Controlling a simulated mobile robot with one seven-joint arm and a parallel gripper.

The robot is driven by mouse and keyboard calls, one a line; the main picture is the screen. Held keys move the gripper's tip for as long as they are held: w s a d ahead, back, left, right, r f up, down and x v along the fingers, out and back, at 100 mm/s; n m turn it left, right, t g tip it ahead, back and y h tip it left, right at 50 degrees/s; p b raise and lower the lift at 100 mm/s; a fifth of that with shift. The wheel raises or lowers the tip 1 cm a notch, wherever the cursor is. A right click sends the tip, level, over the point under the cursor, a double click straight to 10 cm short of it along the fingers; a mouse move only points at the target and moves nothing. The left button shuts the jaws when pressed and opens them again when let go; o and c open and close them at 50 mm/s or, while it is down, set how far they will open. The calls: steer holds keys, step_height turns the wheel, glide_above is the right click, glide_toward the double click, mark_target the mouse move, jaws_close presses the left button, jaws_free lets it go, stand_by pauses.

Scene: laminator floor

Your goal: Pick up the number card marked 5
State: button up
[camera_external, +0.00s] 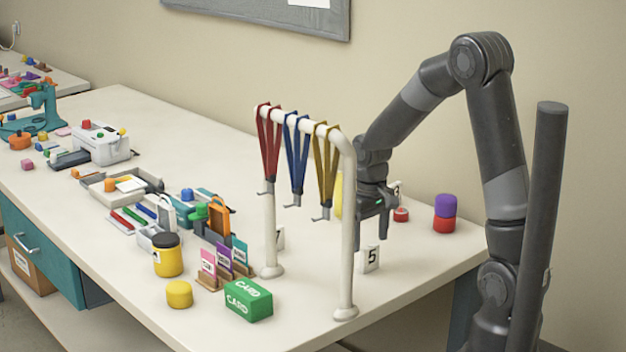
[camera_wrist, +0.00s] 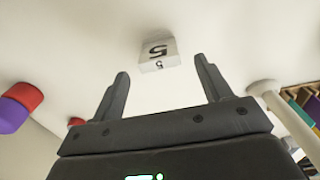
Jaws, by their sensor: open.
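The number card marked 5 (camera_external: 370,259) is a small white block standing on the table, to the right of the white lanyard rack's front post. In the wrist view the card (camera_wrist: 158,54) lies ahead of my fingertips, between their lines, with the 5 upside down. My gripper (camera_external: 374,240) points down close to the card in the external view. In the wrist view my gripper (camera_wrist: 162,82) has its two fingers spread wide with nothing between them. The card is apart from both fingers as far as I can see.
The white rack (camera_external: 346,230) with red, blue and yellow lanyards stands just left of my gripper. A purple-and-red stack (camera_external: 444,213) stands to the right. Another number card (camera_external: 279,238) is partly hidden behind the rack. A green card box (camera_external: 248,299) sits at the front.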

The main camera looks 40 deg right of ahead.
mark_target(370, 246)
steer(key=shift+s+f, duration=0.1)
steer(key=shift+f, duration=2.7)
steer(key=shift+c, duration=0.2)
steer(key=c, duration=1)
steer(key=shift+r, duration=0.1)
